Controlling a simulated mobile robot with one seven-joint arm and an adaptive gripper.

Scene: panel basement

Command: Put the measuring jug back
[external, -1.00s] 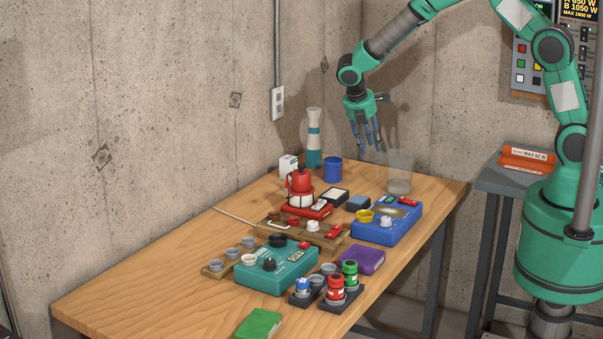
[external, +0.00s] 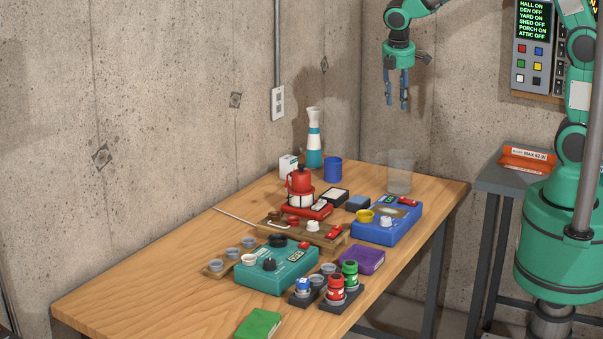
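A clear, see-through vessel (external: 399,173), which looks like the measuring jug, stands upright at the far right corner of the wooden table (external: 150,275). Its markings and contents are too faint to read. My gripper (external: 397,104) hangs above it, fingers pointing down. The fingers are apart with nothing between them, and a clear gap separates the fingertips from the vessel's rim.
Left of the vessel stand a blue cup (external: 333,169) and a white-and-teal flask (external: 314,140). A red pot (external: 300,187), a blue device (external: 375,233) and a teal device (external: 277,272) crowd the middle. The near left tabletop is clear.

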